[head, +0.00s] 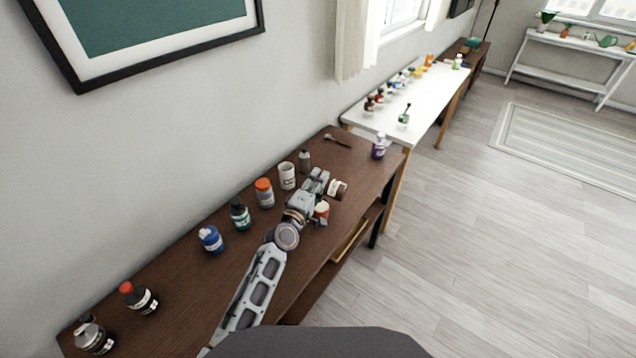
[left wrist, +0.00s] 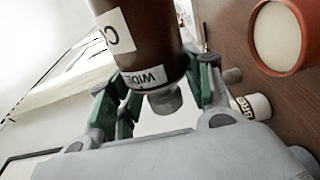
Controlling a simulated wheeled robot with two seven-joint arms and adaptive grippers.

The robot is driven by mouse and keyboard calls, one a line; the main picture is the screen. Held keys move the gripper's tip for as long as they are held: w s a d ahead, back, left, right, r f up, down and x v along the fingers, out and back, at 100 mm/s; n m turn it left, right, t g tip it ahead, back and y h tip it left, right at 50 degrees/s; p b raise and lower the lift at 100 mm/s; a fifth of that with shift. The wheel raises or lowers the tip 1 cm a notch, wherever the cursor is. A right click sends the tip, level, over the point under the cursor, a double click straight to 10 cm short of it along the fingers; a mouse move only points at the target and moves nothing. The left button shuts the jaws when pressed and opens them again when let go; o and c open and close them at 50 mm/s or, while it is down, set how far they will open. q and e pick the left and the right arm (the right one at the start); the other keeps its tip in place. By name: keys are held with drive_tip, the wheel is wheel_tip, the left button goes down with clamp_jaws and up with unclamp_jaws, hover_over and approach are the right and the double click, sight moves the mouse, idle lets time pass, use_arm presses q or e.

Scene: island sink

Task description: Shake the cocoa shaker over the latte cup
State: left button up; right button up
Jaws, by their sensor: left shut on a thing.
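My left gripper (head: 326,187) is shut on the cocoa shaker (head: 338,189), a brown cylinder with white labels that lies tilted in the fingers. In the left wrist view the shaker (left wrist: 143,35) sits between the green finger pads, with a grey knob at its near end. The latte cup (head: 321,210) is a small orange-brown cup with a pale top. It stands on the dark wooden table (head: 290,243) beside the gripper, just below the shaker in the picture. It also shows in the left wrist view (left wrist: 275,35), apart from the shaker. My right gripper is out of view.
A white mug (head: 287,176), a grey bottle (head: 304,161), an orange-lidded jar (head: 265,193) and several bottles line the table's wall side. A purple bottle (head: 379,147) stands near the far end. A white table (head: 425,112) with small bottles stands beyond.

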use_arm(q)
drive_tip(key=shift+f+n+b, duration=0.45)
drive_tip(key=shift+f+n, duration=0.15)
drive_tip(key=shift+f, duration=0.15)
drive_tip(key=n, duration=0.2)
drive_tip(key=f+n+b, duration=0.1)
drive_tip(key=shift+f+n, duration=0.2)
drive_tip(key=shift+n, duration=0.2)
idle(0.6)
idle(1.0)
drive_tip(key=shift+r, duration=0.15)
